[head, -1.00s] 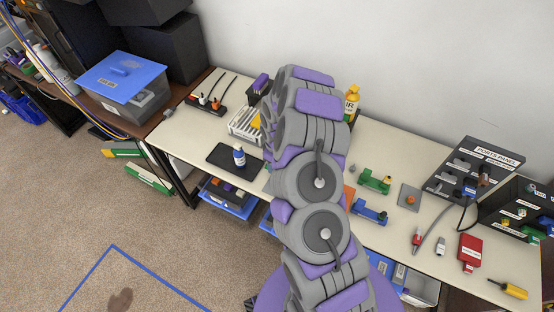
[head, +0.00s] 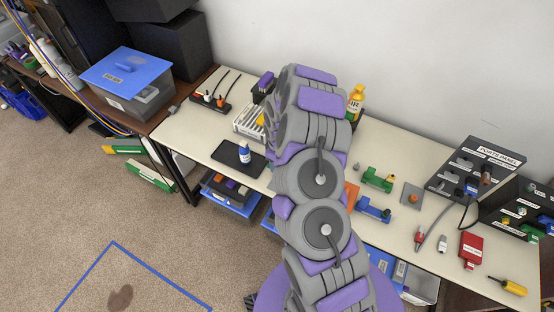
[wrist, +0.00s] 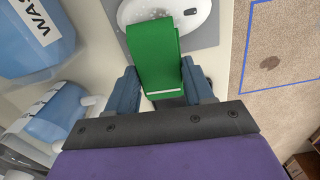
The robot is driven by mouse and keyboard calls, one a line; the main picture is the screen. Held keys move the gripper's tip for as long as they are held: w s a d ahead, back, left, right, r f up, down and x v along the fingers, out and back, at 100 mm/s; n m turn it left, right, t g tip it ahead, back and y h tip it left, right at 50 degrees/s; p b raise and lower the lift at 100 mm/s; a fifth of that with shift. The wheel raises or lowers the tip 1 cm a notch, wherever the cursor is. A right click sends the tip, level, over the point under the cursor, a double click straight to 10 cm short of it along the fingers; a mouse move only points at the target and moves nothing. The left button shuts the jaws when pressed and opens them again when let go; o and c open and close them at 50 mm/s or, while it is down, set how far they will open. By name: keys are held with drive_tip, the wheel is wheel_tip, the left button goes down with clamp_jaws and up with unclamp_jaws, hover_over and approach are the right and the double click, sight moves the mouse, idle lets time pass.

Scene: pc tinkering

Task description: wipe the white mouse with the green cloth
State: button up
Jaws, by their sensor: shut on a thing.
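The green cloth (wrist: 152,45) hangs between the two blue-grey fingers of my gripper (wrist: 159,78) in the wrist view. My gripper is shut on it. The white mouse (wrist: 196,12) lies on a grey pad (wrist: 205,38) at the top of the wrist view, with dark specks on its surface. The cloth's far end overlaps the mouse in the picture; I cannot tell whether they touch. In the head view my arm hides the gripper, cloth and mouse.
A blue container (wrist: 25,55) with a partly visible label stands left of my gripper, with a clear bottle-like thing below it. The table's edge and carpet lie to the right. In the head view, a bottle on a black pad (head: 228,160) stands left of my arm.

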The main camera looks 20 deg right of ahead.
drive_tip(key=shift+s+d+r, duration=0.15)
drive_tip(key=shift+s+d, duration=0.25)
drive_tip(key=shift+d, duration=0.2)
drive_tip(key=shift+w+d+f, duration=0.25)
drive_tip(key=shift+w+d, duration=0.1)
drive_tip(key=shift+d, duration=0.1)
drive_tip(key=shift+w+b, duration=0.2)
drive_tip(key=shift+b, duration=0.1)
drive_tip(key=shift+w+a+f, duration=0.1)
drive_tip(key=shift+w+a, duration=0.15)
drive_tip(key=shift+a, duration=0.3)
drive_tip(key=shift+w+a, duration=0.25)
drive_tip(key=shift+a, duration=0.3)
drive_tip(key=shift+s, duration=0.3)
drive_tip(key=shift+s+d+p, duration=0.45)
drive_tip(key=shift+s+d, duration=0.2)
drive_tip(key=shift+s+d+f, duration=0.1)
drive_tip(key=shift+s+d, duration=0.05)
drive_tip(key=shift+d, duration=0.15)
drive_tip(key=shift+w+a+b, duration=0.3)
drive_tip(key=shift+w, duration=0.2)
drive_tip(key=shift+w+a+b, duration=0.3)
drive_tip(key=shift+w, duration=0.2)
drive_tip(key=shift+w+a, duration=0.1)
drive_tip(key=shift+a, duration=0.05)
drive_tip(key=shift+r, duration=0.2)
